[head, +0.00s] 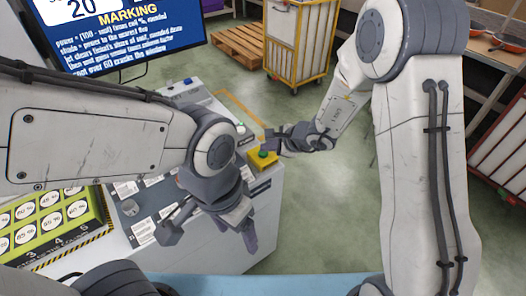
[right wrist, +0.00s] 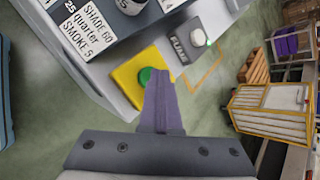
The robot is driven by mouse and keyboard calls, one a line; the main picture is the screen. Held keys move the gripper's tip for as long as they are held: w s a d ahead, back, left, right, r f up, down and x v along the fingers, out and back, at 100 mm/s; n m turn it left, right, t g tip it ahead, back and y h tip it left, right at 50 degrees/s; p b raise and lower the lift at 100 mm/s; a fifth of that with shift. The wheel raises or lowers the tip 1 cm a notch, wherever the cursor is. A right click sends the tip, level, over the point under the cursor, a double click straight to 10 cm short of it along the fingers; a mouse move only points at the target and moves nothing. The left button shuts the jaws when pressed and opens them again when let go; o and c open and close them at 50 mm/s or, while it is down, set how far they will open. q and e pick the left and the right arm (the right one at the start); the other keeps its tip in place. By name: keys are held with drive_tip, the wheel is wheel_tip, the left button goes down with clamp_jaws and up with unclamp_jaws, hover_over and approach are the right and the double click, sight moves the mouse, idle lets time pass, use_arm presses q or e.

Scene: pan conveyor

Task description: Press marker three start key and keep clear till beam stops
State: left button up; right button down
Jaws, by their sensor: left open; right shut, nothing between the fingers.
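A yellow box with a green button (head: 263,153) stands at the right end of the grey console; the green button also shows in the right wrist view (right wrist: 146,75). No marker number is readable on it. My right gripper (head: 267,143) is shut and empty, its fingertips (right wrist: 160,76) right at the green button and partly covering it. I cannot tell whether they touch or press it. My left gripper (head: 208,240) is open and empty over the console's front edge, apart from the button.
A grey box with a white button (right wrist: 198,38) stands close beside the yellow box. A monitor (head: 120,30) headed MARKING is at the back left. A lime panel of numbered round keys (head: 45,222) is at the left. A yellow-framed cart (head: 297,45) and pallet (head: 238,45) stand behind. Green floor is open to the right.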

sight(267, 154)
drive_tip(key=shift+r, duration=0.6)
drive_tip(key=shift+r, duration=0.1)
drive_tip(key=shift+r+p, duration=1.8)
drive_tip(key=shift+r, duration=0.65)
drive_tip(key=shift+s, duration=0.1)
